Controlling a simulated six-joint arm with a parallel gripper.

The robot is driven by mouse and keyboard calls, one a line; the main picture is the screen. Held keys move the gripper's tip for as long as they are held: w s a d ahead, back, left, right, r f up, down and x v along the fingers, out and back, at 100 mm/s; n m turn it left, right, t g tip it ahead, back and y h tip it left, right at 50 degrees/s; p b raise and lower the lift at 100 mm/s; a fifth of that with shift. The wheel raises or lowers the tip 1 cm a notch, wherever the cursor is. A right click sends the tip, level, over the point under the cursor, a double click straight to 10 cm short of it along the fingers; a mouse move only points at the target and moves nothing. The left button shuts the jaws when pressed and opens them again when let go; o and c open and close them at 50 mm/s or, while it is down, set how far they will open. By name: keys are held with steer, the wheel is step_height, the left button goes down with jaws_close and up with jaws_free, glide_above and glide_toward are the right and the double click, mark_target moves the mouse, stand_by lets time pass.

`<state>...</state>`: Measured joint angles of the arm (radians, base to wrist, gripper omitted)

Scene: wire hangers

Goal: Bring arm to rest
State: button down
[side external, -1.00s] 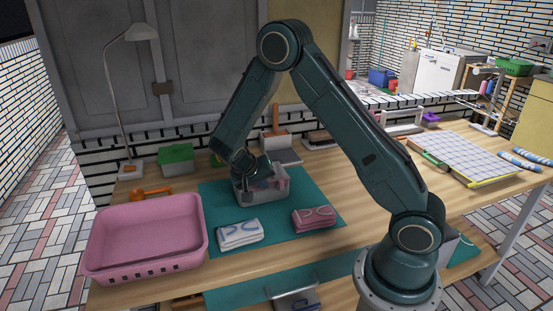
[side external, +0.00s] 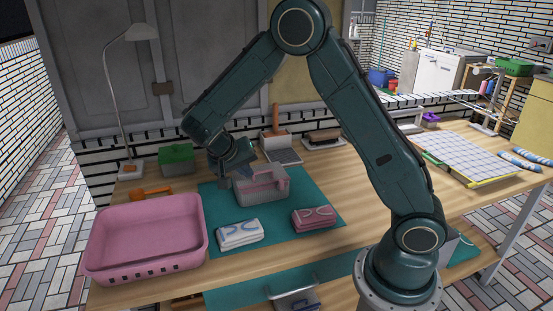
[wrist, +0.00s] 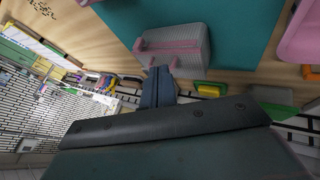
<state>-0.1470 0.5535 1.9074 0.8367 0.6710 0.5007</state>
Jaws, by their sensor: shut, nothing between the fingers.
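My gripper (side external: 247,172) is shut and empty, beside the upper left edge of the grey basket (side external: 262,194) in the side view. Its dark fingers (wrist: 158,86) also show in the wrist view, near the basket's rim. I cannot tell whether they touch it. The basket stands on the teal mat (side external: 290,235), with pink material (side external: 272,178) showing at its top.
A large pink tub (side external: 145,235) stands at the left. A white gridded board (side external: 460,158) lies at the right.

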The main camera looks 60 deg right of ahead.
steer(key=shift+r, duration=0.15)
steer(key=s+a+r+n+t+y, duration=0.2)
steer(key=s+a+r+n, duration=0.1)
steer(key=s+r, duration=0.2)
steer(key=s+a+r+n+t+y, duration=0.2)
steer(key=s+r, duration=0.3)
steer(key=s, duration=0.5)
steer(key=s+a+r+n+t+y, duration=0.2)
steer(key=s+a+r+n, duration=0.3)
steer(key=s, duration=0.3)
steer(key=shift+s+r+y, duration=0.2)
steer(key=shift+s+y, duration=0.05)
steer(key=shift+y, duration=0.45)
